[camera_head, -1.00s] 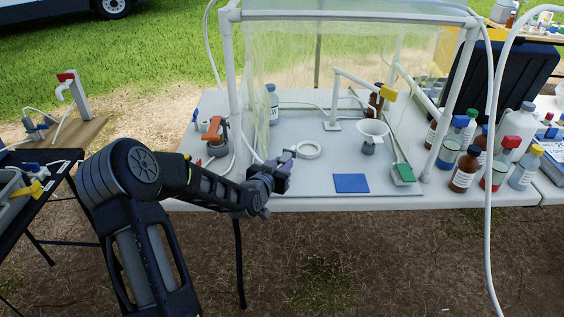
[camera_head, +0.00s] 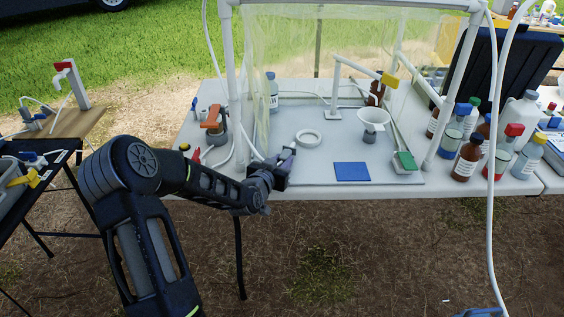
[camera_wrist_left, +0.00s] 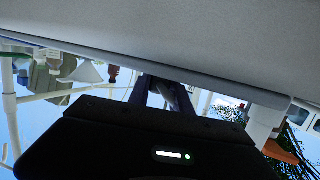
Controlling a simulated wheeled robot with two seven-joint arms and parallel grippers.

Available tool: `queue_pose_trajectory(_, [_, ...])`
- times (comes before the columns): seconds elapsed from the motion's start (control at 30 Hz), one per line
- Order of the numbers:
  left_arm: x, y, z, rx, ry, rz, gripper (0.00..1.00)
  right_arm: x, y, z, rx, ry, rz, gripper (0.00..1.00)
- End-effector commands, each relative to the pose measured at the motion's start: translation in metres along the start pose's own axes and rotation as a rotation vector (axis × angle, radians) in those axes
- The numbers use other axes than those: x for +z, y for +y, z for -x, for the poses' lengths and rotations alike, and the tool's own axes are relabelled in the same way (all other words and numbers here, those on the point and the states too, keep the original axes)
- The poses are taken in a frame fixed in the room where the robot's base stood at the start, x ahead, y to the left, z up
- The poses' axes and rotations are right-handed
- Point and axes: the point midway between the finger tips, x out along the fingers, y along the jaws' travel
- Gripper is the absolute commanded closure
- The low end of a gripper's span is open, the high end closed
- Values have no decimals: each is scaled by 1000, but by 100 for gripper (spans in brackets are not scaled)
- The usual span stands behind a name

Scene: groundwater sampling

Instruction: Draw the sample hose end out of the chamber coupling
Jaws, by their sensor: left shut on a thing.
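My left gripper (camera_head: 287,158) is over the front edge of the table, just left of a blue square. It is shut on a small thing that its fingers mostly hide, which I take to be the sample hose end. A white hose (camera_head: 217,70) runs down beside the left frame post toward it. In the left wrist view the gripper's fingers (camera_wrist_left: 165,92) are close together around a greyish piece. I cannot make out the chamber coupling, or whether the hose end is still in it. My right gripper is not in view.
A white pipe frame (camera_head: 232,90) with clear film stands on the white table. Several bottles crowd the right side.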

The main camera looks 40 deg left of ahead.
Motion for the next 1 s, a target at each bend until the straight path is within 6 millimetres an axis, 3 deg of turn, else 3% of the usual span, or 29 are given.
queue_pose_trajectory(0.73, [10,0,-1,1,-8,2,100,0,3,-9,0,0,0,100])
queue_pose_trajectory(0.77, [10,0,-1,1,-8,2,74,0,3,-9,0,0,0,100])
queue_pose_trajectory(1.0, [12,1,-1,3,-12,3,55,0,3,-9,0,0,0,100])
